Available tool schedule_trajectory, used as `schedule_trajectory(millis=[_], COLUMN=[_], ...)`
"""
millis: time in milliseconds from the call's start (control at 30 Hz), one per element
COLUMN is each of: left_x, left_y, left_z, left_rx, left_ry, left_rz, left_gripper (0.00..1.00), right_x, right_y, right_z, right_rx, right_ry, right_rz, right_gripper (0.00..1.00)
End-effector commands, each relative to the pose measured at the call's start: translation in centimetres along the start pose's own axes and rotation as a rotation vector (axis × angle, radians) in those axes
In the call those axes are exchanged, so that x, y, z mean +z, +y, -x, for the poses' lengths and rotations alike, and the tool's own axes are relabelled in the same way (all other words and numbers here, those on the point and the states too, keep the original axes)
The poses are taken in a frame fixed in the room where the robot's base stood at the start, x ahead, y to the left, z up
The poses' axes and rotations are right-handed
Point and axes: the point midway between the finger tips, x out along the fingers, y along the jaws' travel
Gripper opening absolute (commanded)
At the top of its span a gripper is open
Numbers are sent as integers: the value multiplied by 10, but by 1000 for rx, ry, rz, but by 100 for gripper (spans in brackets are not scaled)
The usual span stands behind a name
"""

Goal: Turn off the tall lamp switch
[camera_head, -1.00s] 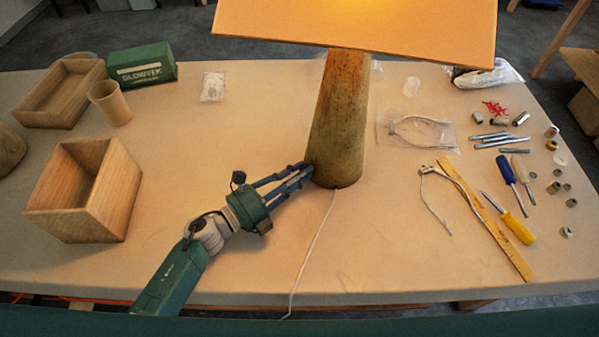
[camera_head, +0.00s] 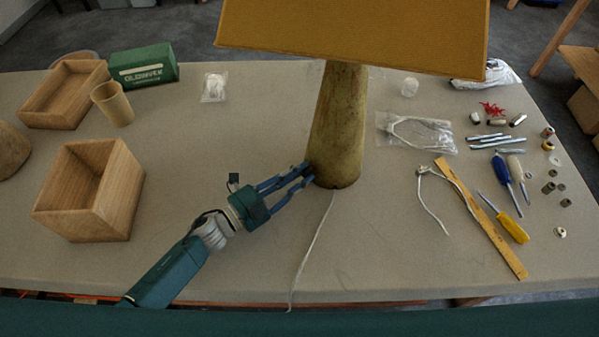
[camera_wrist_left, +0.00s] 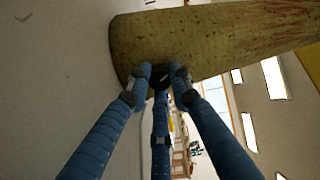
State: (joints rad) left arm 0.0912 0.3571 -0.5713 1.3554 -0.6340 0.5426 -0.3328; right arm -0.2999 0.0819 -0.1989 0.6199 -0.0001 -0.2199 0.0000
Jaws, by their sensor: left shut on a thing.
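The tall lamp has a tapered, mottled base (camera_head: 338,130) that stands upright on the table. Its wide shade (camera_head: 355,35) is now unlit and dull yellow. My left gripper (camera_head: 308,174) reaches the lower left side of the base. In the left wrist view my left gripper (camera_wrist_left: 161,72) has its blue fingers closed on a small dark switch (camera_wrist_left: 160,78) at the side of the lamp base (camera_wrist_left: 210,45). The fingers mostly hide the switch. A white cord (camera_head: 314,245) runs from the base to the table's front edge. My right gripper is not in view.
Wooden boxes (camera_head: 88,190), a cup (camera_head: 112,104) and a green box (camera_head: 143,67) stand at the left. Screwdrivers (camera_head: 504,217), a ruler (camera_head: 480,218) and small parts lie at the right. The table's front middle is clear apart from the cord.

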Motion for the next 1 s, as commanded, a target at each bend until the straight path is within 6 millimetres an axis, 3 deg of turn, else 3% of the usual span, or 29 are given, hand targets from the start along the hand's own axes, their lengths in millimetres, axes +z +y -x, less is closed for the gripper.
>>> schedule_trajectory(millis=[500, 1000], left_x=[1, 0], left_y=[2, 2], left_z=[1, 1], left_rx=[3, 3], left_ry=[-2, -2], left_rz=[285, 318], left_gripper=[0, 0], right_x=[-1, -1], right_y=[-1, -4], right_z=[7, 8], right_rx=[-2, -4], right_ry=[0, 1], right_rz=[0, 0], right_gripper=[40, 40])
